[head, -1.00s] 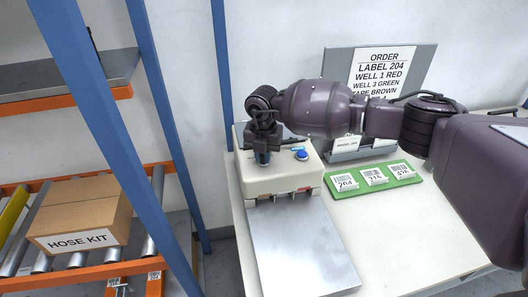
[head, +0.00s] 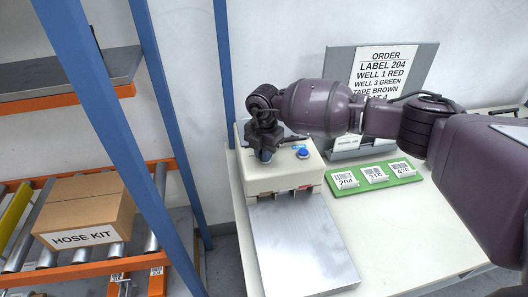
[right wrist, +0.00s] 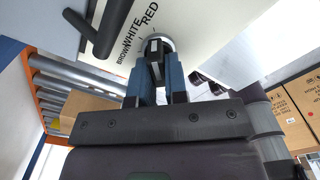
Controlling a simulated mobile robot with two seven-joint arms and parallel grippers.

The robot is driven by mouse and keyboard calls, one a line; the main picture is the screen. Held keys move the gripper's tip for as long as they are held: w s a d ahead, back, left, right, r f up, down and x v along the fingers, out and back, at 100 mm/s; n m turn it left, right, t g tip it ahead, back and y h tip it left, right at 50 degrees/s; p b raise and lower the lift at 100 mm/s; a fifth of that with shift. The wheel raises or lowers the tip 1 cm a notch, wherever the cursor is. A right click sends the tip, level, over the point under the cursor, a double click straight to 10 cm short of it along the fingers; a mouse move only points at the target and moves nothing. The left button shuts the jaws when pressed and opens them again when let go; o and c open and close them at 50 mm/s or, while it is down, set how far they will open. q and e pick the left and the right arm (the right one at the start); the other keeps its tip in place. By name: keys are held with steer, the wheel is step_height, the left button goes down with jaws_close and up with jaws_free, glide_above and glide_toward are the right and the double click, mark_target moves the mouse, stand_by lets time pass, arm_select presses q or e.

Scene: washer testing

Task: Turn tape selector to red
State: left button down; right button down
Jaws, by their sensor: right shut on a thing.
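The tape selector is a round knob (right wrist: 158,42) on a pale panel, with the words BROWN, WHITE and RED printed beside it in the right wrist view. My right gripper (right wrist: 157,70) is shut on this knob, its blue fingers on either side. The fingers hide much of the knob, so I cannot tell which word it points to. In the head view my right gripper (head: 264,156) points down onto the top of the beige machine (head: 285,180) and covers the knob. My left gripper is not in view.
A blue button (head: 303,153) sits on the machine just right of the gripper. A metal plate (head: 300,245) lies in front. A green tray (head: 375,177) with label cards and an order board (head: 385,75) stand to the right. A blue rack post (head: 160,100) is at left.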

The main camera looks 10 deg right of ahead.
steer(key=c, duration=1.1)
jaws_free()
steer(key=shift+c, duration=0.2)
steer(key=shift+r, duration=0.15)
step_height(320, 180, up, 9)
steer(key=shift+f+b, duration=0.1)
steer(key=shift+b, duration=0.4)
steer(key=shift+r, duration=0.9)
